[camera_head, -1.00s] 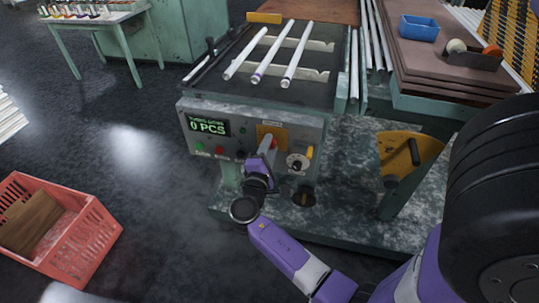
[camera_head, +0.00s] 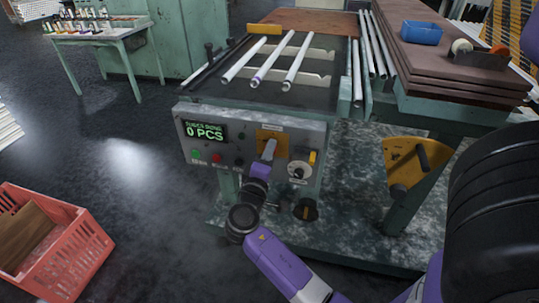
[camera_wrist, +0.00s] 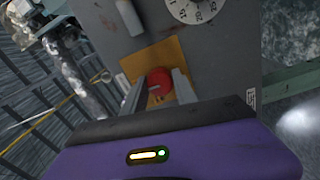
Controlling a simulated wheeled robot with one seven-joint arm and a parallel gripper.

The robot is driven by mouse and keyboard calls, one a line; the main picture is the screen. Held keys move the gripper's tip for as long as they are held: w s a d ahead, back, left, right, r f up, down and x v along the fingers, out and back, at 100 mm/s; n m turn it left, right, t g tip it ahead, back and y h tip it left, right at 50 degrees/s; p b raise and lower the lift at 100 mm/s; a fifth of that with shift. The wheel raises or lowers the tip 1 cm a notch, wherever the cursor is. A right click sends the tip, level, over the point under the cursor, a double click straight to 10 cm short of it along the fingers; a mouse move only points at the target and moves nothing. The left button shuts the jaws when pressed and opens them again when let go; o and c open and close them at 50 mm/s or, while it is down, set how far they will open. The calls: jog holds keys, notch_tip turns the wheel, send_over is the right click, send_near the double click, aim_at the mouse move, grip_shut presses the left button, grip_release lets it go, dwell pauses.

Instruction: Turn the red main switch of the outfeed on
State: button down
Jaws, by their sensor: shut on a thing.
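The red main switch (camera_wrist: 160,82) is a round red knob on a yellow-orange plate (camera_wrist: 172,54) on the grey control panel. In the wrist view my gripper (camera_wrist: 160,92) has one finger on each side of the red knob, closed on it. In the head view my gripper (camera_head: 268,150) is at the yellow plate (camera_head: 272,136) in the middle of the panel (camera_head: 230,118), and it hides the knob. A display (camera_head: 206,131) on the panel's left reads 0 PCS.
Green and red buttons (camera_head: 216,158) sit below the display. A white dial (camera_head: 299,170) and a yellow handle (camera_head: 312,157) are right of the switch. A red crate (camera_head: 50,245) stands at left.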

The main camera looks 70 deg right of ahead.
jog(key=c, duration=1)
grip_release()
jog(key=shift+o, duration=0.2)
jog(key=a, duration=0.7)
jog(key=shift+s+a+f, duration=0.15)
jog(key=shift+s+a, duration=0.15)
jog(key=shift+a, duration=0.05)
